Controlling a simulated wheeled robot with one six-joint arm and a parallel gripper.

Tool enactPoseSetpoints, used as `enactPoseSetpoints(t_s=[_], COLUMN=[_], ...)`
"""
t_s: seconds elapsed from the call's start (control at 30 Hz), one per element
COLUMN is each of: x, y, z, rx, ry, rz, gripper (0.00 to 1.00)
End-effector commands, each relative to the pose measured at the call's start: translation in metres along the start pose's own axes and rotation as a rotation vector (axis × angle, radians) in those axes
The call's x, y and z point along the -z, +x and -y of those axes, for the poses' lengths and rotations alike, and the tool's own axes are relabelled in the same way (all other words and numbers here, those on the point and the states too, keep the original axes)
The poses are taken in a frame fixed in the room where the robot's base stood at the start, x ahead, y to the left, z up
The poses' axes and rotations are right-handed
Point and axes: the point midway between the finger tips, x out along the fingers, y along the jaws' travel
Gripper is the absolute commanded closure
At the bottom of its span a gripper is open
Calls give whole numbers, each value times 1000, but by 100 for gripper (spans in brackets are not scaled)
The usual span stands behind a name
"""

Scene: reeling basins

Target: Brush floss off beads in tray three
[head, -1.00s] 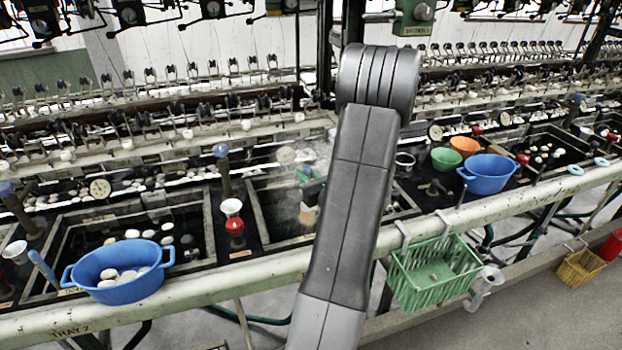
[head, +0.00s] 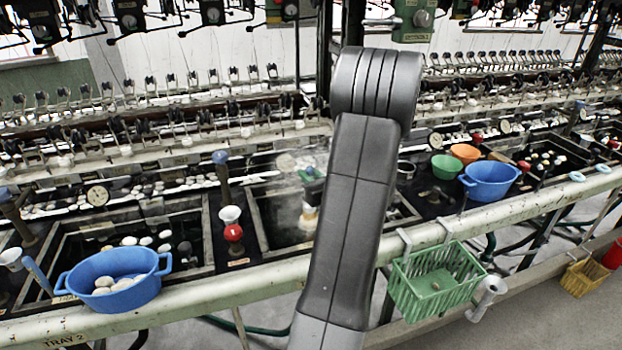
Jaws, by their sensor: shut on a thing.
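The tray in the middle (head: 258,222), which I take to be tray three, is a dark water-filled basin with steam over it. My arm covers its right part, and no beads can be made out in it. My gripper (head: 314,190) shows only in part, at the left edge of my arm over this tray. It is shut on a brush-like tool (head: 308,214) with a pale, orange-tinged lower end, low over the water. Whether the tool touches the water or any floss is unclear.
A blue tub (head: 118,296) with pale lumps sits on the front rail (head: 205,301) at left. A green basket (head: 438,293) hangs from the rail. Green (head: 446,166), orange (head: 465,153) and blue (head: 490,187) bowls stand right. A red-and-white post (head: 232,225) stands left of the tray.

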Motion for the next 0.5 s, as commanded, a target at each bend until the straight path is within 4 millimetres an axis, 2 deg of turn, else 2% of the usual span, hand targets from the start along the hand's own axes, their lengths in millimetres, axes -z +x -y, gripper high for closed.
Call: enactPoseSetpoints(t_s=[0.03, 0.5], x=[-7, -40], y=[0, -4], z=[0, -1], rx=[0, 0], ry=[0, 0], rz=[1, 1], gripper=[100, 100])
